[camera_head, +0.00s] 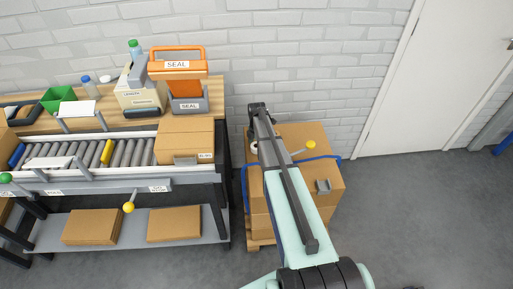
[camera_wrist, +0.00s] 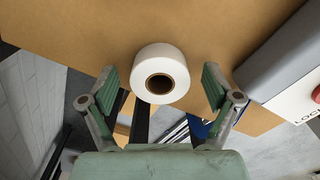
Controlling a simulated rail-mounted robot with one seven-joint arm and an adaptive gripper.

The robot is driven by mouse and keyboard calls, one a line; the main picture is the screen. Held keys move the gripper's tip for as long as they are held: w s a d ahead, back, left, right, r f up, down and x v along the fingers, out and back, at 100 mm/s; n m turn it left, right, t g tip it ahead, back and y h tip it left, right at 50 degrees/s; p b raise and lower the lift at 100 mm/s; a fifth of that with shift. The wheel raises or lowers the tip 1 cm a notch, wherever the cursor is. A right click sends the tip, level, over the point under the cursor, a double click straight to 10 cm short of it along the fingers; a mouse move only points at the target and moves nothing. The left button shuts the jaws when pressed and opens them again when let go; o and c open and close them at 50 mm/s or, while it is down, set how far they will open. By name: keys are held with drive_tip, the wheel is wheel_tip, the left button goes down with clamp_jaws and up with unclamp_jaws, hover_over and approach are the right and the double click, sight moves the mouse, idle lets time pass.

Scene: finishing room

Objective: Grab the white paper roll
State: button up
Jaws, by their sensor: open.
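The white paper roll (camera_wrist: 160,58) shows in the wrist view with its dark-cored end towards me, against a brown carton surface (camera_wrist: 235,25). My gripper (camera_wrist: 160,84) is open, with one finger to the left of the roll and one to the right. Gaps show between the roll and both fingers, and nothing is held. In the head view my gripper (camera_head: 257,107) is at the far end of my arm, by the back wall. A small white part of the roll (camera_head: 254,146) shows beside my arm, which hides much around it.
A grey housing (camera_wrist: 285,55) is close to my right finger. A roller conveyor (camera_head: 90,153) stands left; floor (camera_head: 420,220) at right is clear.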

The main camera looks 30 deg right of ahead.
drive_tip(key=c, duration=1.2)
drive_tip(key=shift+r, duration=0.15)
